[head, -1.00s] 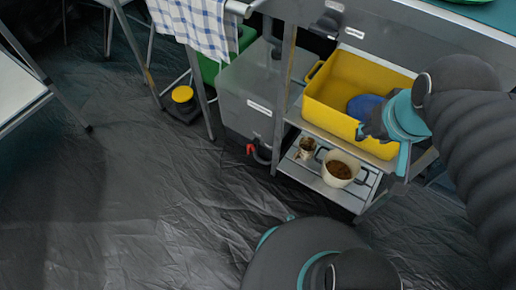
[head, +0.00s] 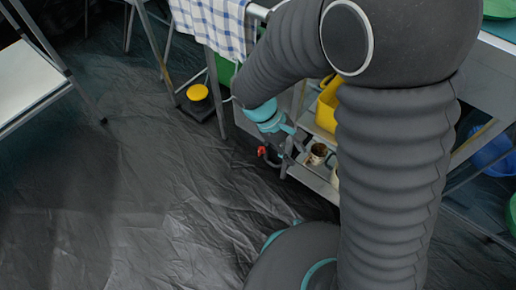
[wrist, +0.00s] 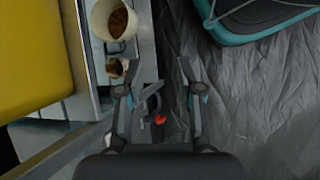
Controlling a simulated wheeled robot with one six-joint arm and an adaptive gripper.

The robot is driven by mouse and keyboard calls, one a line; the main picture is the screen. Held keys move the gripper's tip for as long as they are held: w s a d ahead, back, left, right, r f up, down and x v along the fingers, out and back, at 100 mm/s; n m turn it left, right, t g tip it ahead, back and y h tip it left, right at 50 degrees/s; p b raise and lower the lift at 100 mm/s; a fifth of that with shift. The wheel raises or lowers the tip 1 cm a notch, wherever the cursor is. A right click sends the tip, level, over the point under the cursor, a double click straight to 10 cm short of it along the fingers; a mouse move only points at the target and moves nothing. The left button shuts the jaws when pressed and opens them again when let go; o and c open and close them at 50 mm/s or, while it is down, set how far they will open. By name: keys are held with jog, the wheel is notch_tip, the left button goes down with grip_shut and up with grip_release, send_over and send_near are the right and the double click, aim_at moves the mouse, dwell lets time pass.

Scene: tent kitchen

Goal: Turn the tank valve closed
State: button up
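The tank valve's red handle (head: 262,150) shows in the head view low on the tank's side, just left of my gripper (head: 290,148). In the wrist view the red handle (wrist: 160,119) lies between the two fingers, towards their base, with a dark curved pipe beside it. My gripper (wrist: 153,75) is open, its fingers spread apart with nothing held. I cannot tell whether a finger touches the valve. The grey tank is mostly hidden behind my arm in the head view.
A low shelf holds a small stained cup (head: 318,154) and a white pot (wrist: 115,20) with brown contents, close to my fingers. A yellow bin (head: 328,105) stands above. A yellow-topped object (head: 197,92) is on the floor. The dark floor (head: 160,190) at left is clear.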

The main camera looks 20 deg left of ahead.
jog(key=w+a+f+n+t+h, duration=0.3)
jog(key=a+f+n+h, duration=0.15)
jog(key=f, duration=0.35)
jog(key=n+t+y, duration=0.4)
jog(key=n+t, duration=1)
jog(key=n, duration=0.1)
send_near(259, 152)
jog(key=x, duration=0.4)
jog(key=p+x, duration=0.1)
jog(key=x, duration=0.3)
jog(key=shift+w+d+f, duration=0.1)
jog(key=shift+w+f, duration=0.1)
jog(key=shift+w, duration=0.15)
grip_shut()
